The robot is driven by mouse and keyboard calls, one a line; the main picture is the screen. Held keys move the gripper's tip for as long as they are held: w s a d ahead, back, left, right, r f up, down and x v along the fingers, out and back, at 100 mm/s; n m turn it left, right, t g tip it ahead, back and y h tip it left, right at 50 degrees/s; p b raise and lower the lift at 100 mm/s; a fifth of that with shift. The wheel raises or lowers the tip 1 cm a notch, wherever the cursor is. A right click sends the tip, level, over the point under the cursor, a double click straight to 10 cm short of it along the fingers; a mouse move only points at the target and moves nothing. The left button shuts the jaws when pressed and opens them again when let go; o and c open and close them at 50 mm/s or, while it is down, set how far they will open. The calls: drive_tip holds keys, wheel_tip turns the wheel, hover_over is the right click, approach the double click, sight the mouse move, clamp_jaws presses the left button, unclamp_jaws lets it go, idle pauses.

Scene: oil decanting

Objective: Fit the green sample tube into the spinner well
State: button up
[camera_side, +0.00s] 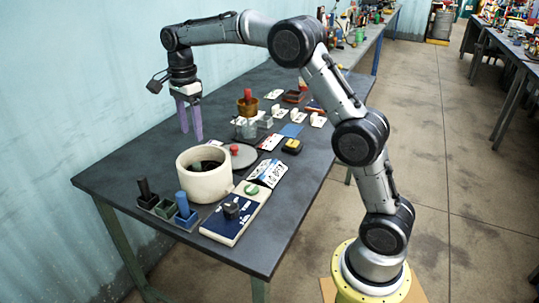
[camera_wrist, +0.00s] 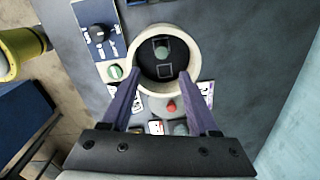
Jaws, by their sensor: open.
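The spinner is a round pale pot (camera_side: 190,184) with a dark inside, and it also shows in the wrist view (camera_wrist: 195,60). Inside it, the wrist view shows a round green top (camera_wrist: 161,52), which looks like the green sample tube standing in one square well. A second square well (camera_wrist: 165,71) nearer my fingers looks empty. The side view hides the tube behind the pot wall. My gripper (camera_side: 191,136) is open and empty, fingers pointing down, above and behind the spinner. In the wrist view its fingertips (camera_wrist: 160,73) are apart on either side of the pot.
A control box (camera_side: 225,228) with a black dial and green button is in front. Cards and small items lie beyond.

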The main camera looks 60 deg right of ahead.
drive_tip(key=s+a+r+n+t, duration=0.2)
drive_tip(key=s+r+n, duration=0.25)
drive_tip(key=s, duration=0.45)
drive_tip(key=s+a+r+n+t, duration=0.1)
drive_tip(key=s+a+r+n, duration=0.15)
drive_tip(key=s+n, duration=0.5)
drive_tip(key=s+f+n+t, duration=0.1)
drive_tip(key=s+f+n, duration=0.1)
drive_tip(key=s, duration=0.3)
drive_tip(key=s+a+f+n, duration=0.1)
drive_tip(key=s+n, duration=0.3)
drive_tip(key=s, duration=0.2)
drive_tip(key=s+f+n+t, duration=0.1)
drive_tip(key=s+f+n, duration=0.1)
drive_tip(key=s, duration=0.4)
drive_tip(key=shift+a+f+n+t, duration=0.15)
drive_tip(key=shift+f+n+t, duration=0.15)
drive_tip(key=shift+n, duration=0.1)
